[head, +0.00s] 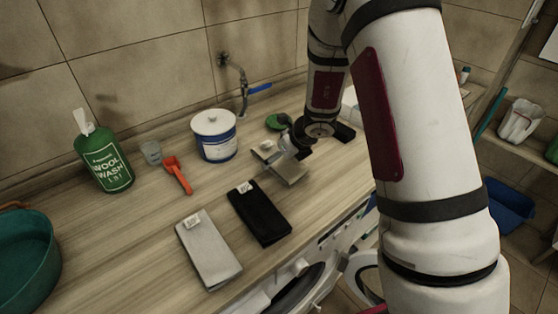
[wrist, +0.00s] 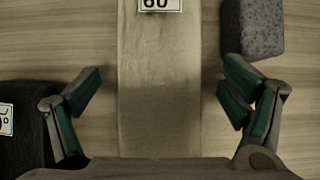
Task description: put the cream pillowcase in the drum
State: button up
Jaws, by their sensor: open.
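The cream pillowcase (wrist: 160,95) is a flat folded strip with a white "60" label at its far end. In the head view (head: 292,172) it lies on the wooden counter, partly hidden by my gripper. My gripper (wrist: 158,98) is open above it, with one green-padded finger on each side and bare counter between the fingers and the cloth. The washing machine (head: 325,248) is under the counter's front edge. The dark round opening (head: 298,291) shows partly at the bottom of the head view, with a round door (head: 362,270) standing open beside it; the drum's inside is hidden.
A black folded cloth (head: 260,212) lies just left of the pillowcase, and a grey one (head: 208,250) further left. A dark grey block (wrist: 252,30) is close to the right finger. A white tub (head: 214,137), orange scoop (head: 178,175) and green bottle (head: 104,160) stand behind.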

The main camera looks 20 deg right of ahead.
jog(key=shift+w+a+f, duration=0.1)
jog(key=shift+w+f, duration=0.1)
jog(key=shift+f, duration=0.15)
jog(key=c, duration=1.6)
jog(key=shift+r, duration=1.9)
jog(key=s, duration=0.4)
jog(key=s+b, duration=0.1)
jog(key=s, duration=0.4)
jog(key=s+r+b, duration=0.1)
jog(key=s, duration=0.3)
jog(key=shift+s+a, duration=0.2)
jog(key=shift+a, duration=0.05)
jog(key=shift+s+r+p, duration=0.2)
jog(key=shift+s+p, duration=0.5)
jog(key=shift+p, duration=0.25)
jog(key=shift+s+p, duration=0.6)
jog(key=shift+p, duration=0.45)
